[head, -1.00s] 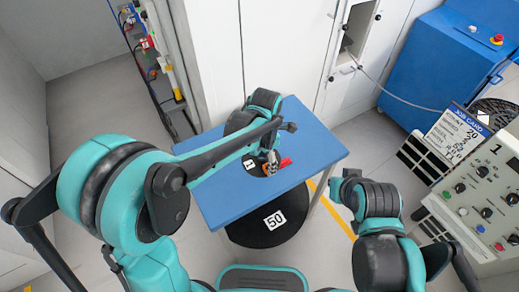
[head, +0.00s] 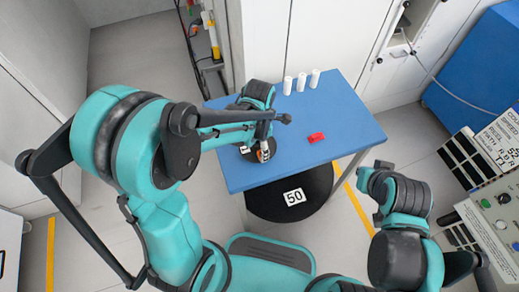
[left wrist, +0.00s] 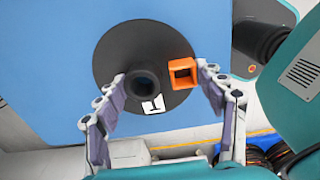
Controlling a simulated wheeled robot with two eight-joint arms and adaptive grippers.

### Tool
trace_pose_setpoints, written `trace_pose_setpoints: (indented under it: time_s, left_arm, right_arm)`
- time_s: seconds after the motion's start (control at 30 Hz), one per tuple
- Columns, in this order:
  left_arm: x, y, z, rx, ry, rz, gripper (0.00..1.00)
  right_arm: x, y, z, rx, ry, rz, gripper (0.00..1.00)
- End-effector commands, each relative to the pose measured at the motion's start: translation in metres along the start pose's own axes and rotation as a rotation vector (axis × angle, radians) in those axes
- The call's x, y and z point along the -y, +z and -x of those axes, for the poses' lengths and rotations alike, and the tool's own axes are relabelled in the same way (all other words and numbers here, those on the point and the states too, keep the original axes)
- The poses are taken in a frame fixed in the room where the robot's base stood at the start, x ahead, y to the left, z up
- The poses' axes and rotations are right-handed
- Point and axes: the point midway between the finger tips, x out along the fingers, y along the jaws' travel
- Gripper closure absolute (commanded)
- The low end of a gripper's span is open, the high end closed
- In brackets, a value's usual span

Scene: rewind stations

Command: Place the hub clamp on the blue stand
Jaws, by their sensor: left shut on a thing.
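The hub clamp (left wrist: 118,52) appears as a black disc with a dark round post, an orange square block (left wrist: 182,72) and a white label. My left gripper (head: 262,148) is shut on it, over the left part of the blue stand's top (head: 345,115). In the left wrist view one finger of my left gripper (left wrist: 165,95) is beside the post and the other beside the orange block. The hub clamp is partly hidden in the head view (head: 246,150). Whether its underside touches the top is unclear. My right gripper (head: 368,180) is right of the stand, its fingers indistinct.
A red piece (head: 316,138) lies on the middle of the blue top. Three white cylinders (head: 301,82) stand at its back edge. A black round base marked 50 (head: 318,188) is below the front edge. A control panel (head: 500,205) stands at the right. The top's right side is clear.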

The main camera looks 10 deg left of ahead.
Motion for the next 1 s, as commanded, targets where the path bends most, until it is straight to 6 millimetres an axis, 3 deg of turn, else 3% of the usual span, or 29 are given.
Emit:
trace_pose_setpoints:
  time_s: [0.03,0.1,0.47,0.5,0.53,0.87,1.0]
  left_arm:
    - [0.0,0.0,-0.013,0.0,0.0,0.0,0.71]
    - [0.0,0.0,-0.018,0.0,0.0,0.0,0.71]
    - [0.0,0.0,-0.02,0.0,0.0,0.0,0.71]
    - [0.0,0.0,-0.019,0.0,0.0,0.0,0.2]
    - [0.0,0.0,-0.019,0.0,0.0,0.0,0.12]
    - [0.0,0.0,-0.018,0.0,0.0,0.0,0.1]
    - [0.0,0.0,-0.007,0.0,0.0,0.0,0.1]
  right_arm:
    - [0.0,0.005,-0.007,0.0,0.0,0.0,1.0]
    - [0.0,0.007,-0.009,0.0,0.0,0.0,1.0]
    - [0.0,0.008,-0.011,0.0,0.0,0.0,1.0]
    - [0.0,0.007,-0.009,0.0,0.0,0.0,1.0]
    - [0.0,0.007,-0.009,0.0,0.0,0.0,1.0]
    - [0.0,0.006,-0.009,0.0,0.0,0.0,1.0]
    - [0.0,0.002,-0.003,0.0,0.0,0.0,1.0]
